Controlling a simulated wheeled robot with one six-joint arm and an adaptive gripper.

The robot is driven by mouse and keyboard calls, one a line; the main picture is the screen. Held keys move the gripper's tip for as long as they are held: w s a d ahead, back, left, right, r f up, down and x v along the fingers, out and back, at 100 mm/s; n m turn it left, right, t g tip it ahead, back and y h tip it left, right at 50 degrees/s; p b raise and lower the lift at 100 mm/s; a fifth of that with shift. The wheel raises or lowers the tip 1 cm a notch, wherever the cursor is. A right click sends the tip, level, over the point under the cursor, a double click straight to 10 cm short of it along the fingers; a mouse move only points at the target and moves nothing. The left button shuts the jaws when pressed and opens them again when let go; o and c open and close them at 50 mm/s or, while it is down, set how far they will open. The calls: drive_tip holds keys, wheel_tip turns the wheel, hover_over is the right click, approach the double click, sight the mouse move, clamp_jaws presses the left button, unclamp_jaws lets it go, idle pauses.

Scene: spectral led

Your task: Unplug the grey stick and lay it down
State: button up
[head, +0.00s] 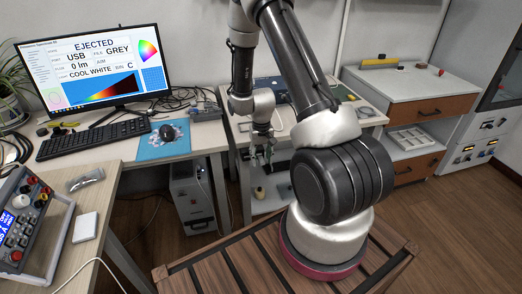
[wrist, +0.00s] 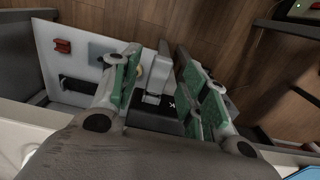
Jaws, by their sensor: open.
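My gripper (head: 262,157) hangs in front of the middle workbench in the head view, its fingers pointing down. In the wrist view its green-padded fingers (wrist: 165,92) are apart, with a clear gap between them. A pale grey block-like thing (wrist: 157,80) shows in that gap, seemingly lower down; I cannot tell what it is. I cannot make out the grey stick for certain in either view. The monitor (head: 95,68) reads EJECTED, USB and GREY. A black computer tower (head: 192,190) stands under the desk, its front ports too small to read.
A keyboard (head: 93,138), a mouse on a blue mat (head: 150,150) and a small grey-blue box (head: 205,111) with cables are on the desk. A control panel (head: 22,220) and a white box (head: 86,227) sit front left. A white cabinet (head: 415,83) stands right.

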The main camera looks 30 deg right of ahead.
sight(264, 162)
drive_tip(key=shift+f, duration=0.2)
drive_tip(key=shift+c, duration=0.4)
clamp_jaws()
drive_tip(key=c, duration=0.6)
unclamp_jaws()
clamp_jaws()
drive_tip(key=shift+s, duration=0.3)
drive_tip(key=shift+s+a, duration=0.3)
drive_tip(key=shift+s, duration=0.65)
drive_tip(key=shift+s+a, duration=0.1)
drive_tip(key=shift+s, duration=0.15)
